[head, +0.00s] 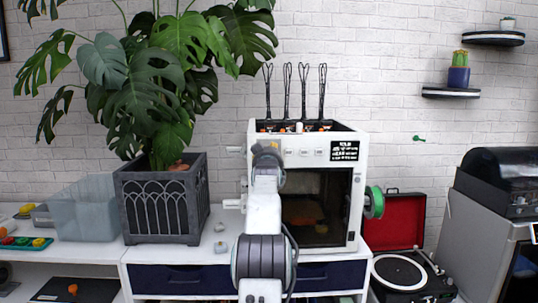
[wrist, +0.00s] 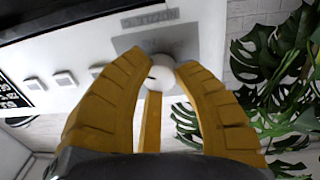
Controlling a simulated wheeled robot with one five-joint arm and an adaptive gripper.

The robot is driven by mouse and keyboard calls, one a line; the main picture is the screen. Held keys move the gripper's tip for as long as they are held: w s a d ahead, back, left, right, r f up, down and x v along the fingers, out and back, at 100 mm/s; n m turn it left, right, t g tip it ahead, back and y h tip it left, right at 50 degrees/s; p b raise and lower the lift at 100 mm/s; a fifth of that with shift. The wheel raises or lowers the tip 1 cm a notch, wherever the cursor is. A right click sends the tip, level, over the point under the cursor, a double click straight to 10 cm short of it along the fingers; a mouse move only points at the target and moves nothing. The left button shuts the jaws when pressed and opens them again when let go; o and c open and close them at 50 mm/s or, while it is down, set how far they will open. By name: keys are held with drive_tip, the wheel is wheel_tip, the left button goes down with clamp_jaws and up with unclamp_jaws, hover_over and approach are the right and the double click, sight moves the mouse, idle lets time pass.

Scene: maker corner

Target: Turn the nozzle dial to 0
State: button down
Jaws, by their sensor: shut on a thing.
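The nozzle dial (wrist: 164,78) is a small white round knob with a short dark mark, seen in the wrist view under an upside-down label reading NOZZLE. My gripper (wrist: 158,70) has yellow ribbed fingers, which are shut around the dial from both sides. The dial's scale is not readable. The dial belongs to the white 3D printer (head: 355,215) in the head view, at its upper left front.
A black planter (head: 165,210) with a large leafy plant stands left of the printer. A green spool (head: 375,202) juts from the printer's right side. A clear bin (head: 85,212) is at the left, and a turntable (head: 402,272) at the right.

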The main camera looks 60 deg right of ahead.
drive_tip(key=shift+n+p, duration=0.4)
drive_tip(key=shift+n, duration=1.1)
drive_tip(key=c, duration=0.9)
unclamp_jaws()
drive_tip(key=shift+w, duration=0.1)
drive_tip(key=shift+v, duration=5.95)
drive_tip(key=shift+f, duration=0.1)
